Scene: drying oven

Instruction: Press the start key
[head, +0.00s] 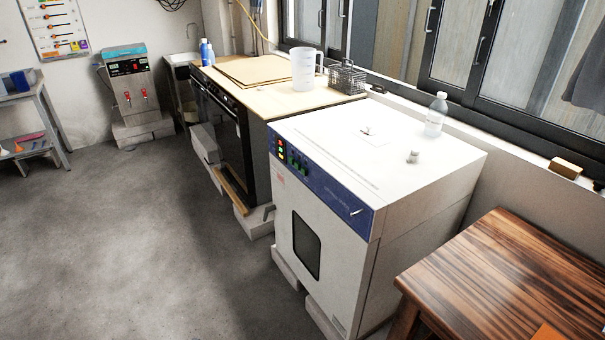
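The drying oven (340,270) is a white box with a blue control strip (325,185) along the top of its front. Small lit displays (281,148) in red, yellow and green and a group of dark green keys (297,161) sit at the left end of the strip. The keys are too small to tell which is the start key. The door has a dark window (306,247) and looks shut. Neither of my grippers is in view.
A wooden table (515,270) stands at the right, close to the oven. A counter with a jug (303,70) and a wire basket (347,78) is behind. The grey floor (130,250) at left is open.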

